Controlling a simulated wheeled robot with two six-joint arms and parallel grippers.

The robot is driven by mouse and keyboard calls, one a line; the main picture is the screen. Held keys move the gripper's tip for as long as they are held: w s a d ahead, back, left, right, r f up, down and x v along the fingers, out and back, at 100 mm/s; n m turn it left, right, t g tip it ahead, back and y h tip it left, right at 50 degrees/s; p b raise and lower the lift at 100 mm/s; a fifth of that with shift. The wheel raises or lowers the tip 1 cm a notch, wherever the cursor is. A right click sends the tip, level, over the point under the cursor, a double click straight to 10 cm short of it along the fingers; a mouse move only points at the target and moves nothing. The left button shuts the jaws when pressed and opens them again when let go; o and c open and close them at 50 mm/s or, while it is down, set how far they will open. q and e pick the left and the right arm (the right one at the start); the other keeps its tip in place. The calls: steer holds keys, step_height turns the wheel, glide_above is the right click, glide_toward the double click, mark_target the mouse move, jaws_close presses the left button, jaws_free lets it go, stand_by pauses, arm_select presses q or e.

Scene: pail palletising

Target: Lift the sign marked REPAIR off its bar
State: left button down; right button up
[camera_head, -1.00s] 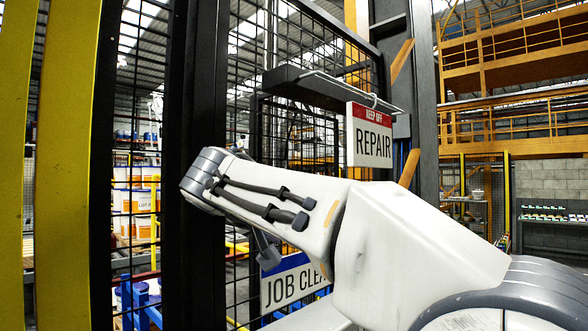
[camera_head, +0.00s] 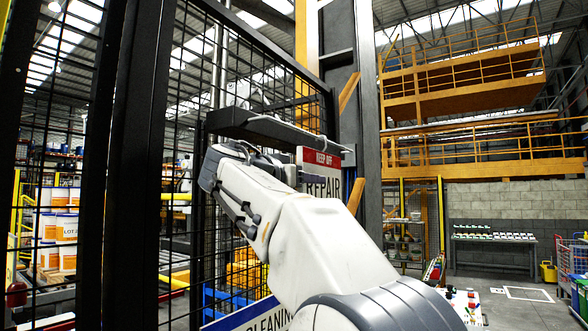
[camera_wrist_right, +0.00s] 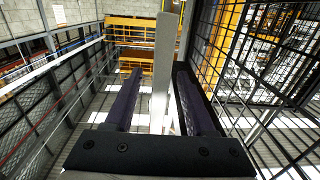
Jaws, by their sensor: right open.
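The REPAIR sign (camera_head: 313,158), white with a red KEEP OFF band, hangs at the end of a dark bar (camera_head: 262,130) on the mesh fence. My right arm covers its lower left part in the head view. My right gripper (camera_wrist_right: 157,74) shows in the right wrist view with its two dark fingers apart. A pale upright strip (camera_wrist_right: 164,45) stands between the fingers, likely the sign seen edge-on; I cannot tell whether either finger touches it. My left gripper is in neither view.
A CLEANING sign (camera_head: 262,318) is lower on the fence, partly behind my arm. The black mesh fence (camera_head: 185,200) runs close along the left. A grey post (camera_head: 357,120) with yellow braces stands just behind the REPAIR sign.

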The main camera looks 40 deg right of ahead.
mark_target(313, 169)
steer(key=shift+p+x, duration=0.4)
steer(key=shift+x, duration=0.6)
steer(key=shift+w+d, duration=0.1)
steer(key=shift+d, duration=0.25)
jaws_close()
steer(key=shift+r, duration=0.1)
steer(key=shift+r+p, duration=0.95)
steer(key=shift+r, duration=0.2)
